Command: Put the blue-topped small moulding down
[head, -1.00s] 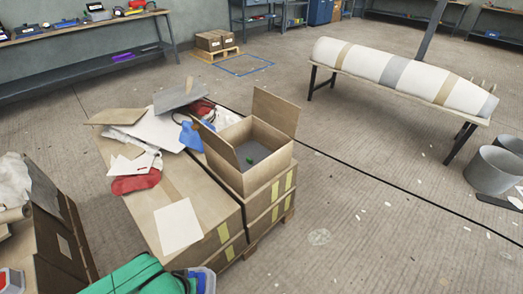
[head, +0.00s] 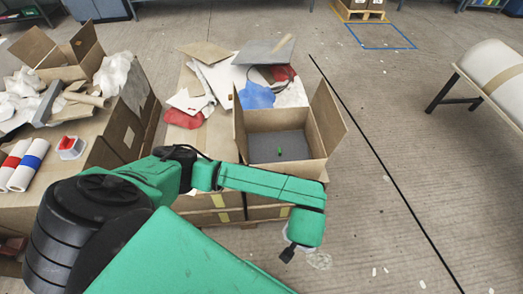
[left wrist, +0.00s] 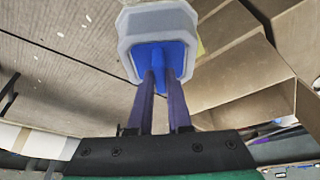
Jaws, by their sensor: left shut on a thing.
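The small moulding (left wrist: 130,35) is pale grey with a blue top (left wrist: 150,60), seen in the left wrist view. My left gripper (left wrist: 161,75) is shut on it, its two narrow fingers against the blue part. In the head view my green left arm reaches in from the left across the front of the boxes. Its wrist end hangs to the front right of the open carton, and the moulding is mostly hidden there. My right gripper is not in view.
An open carton (head: 333,125) with a grey bottom and a small green thing inside stands on stacked boxes. Sheets, a blue cloth (head: 257,96) and a red piece (head: 184,119) lie beside it. Rolls (head: 28,166) lie at left.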

